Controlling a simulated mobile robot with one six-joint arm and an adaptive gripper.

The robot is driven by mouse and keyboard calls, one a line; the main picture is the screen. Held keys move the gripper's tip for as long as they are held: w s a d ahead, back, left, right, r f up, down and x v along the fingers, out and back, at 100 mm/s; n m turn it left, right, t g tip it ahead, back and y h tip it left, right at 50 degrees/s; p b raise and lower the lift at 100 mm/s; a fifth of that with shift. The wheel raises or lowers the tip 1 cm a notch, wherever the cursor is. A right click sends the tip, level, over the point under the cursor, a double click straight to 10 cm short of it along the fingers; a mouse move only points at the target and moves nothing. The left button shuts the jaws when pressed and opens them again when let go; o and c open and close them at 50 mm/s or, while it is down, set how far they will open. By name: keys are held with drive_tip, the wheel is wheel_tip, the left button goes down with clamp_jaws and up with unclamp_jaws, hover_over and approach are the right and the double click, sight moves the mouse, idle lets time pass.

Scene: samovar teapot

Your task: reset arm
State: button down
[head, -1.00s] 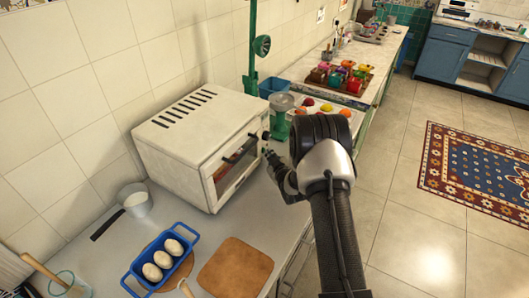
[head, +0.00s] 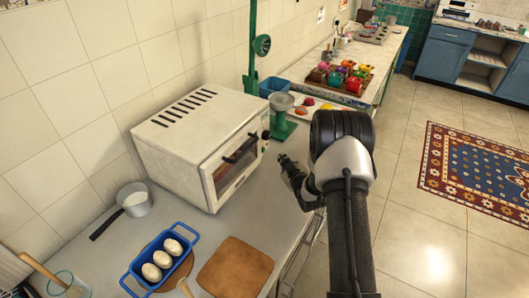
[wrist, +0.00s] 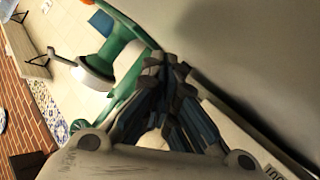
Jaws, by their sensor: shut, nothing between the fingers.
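My gripper (head: 283,160) is shut and empty in the head view. It hangs over the counter just right of the white toaster oven (head: 185,135), apart from its front. The oven's glass door (head: 232,172) looks shut, with a dark handle across its upper part. In the wrist view my gripper (wrist: 166,68) shows with its dark fingertips together. A green scale with a grey pan (head: 281,103) stands beyond the gripper; it also shows in the wrist view (wrist: 100,70).
A blue tray with eggs (head: 128,268), a wooden board (head: 236,268) and a small pot (head: 137,203) stand on the near counter. A rack of colourful cups (head: 338,78) is farther back. The floor (head: 425,230) to the right is open, with a rug (head: 480,170).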

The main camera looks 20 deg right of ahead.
drive_tip(key=shift+s+d, duration=0.6)
drive_tip(key=shift+s, duration=0.15)
drive_tip(key=shift+w+r, duration=0.1)
drive_tip(key=shift+r, duration=0.15)
drive_tip(key=a+r+g, duration=0.2)
drive_tip(key=a+r, duration=0.1)
drive_tip(key=r, duration=0.8)
drive_tip(key=s+a+r+m+g, duration=0.25)
drive_tip(key=s+a+r, duration=0.35)
drive_tip(key=s+r, duration=0.45)
drive_tip(key=s+a+r+g, duration=0.1)
drive_tip(key=s+a, duration=0.3)
drive_tip(key=s, duration=0.6)
drive_tip(key=s+a+r+m+g, duration=0.1)
drive_tip(key=s+a, duration=0.3)
drive_tip(key=s, duration=0.6)
drive_tip(key=s+a+r+m+g+y, duration=0.1)
drive_tip(key=s+a+r+g, duration=0.1)
drive_tip(key=s, duration=0.9)
drive_tip(key=shift+a+r+g, duration=0.15)
drive_tip(key=shift+a+g, duration=0.6)
drive_tip(key=shift+a, duration=0.25)
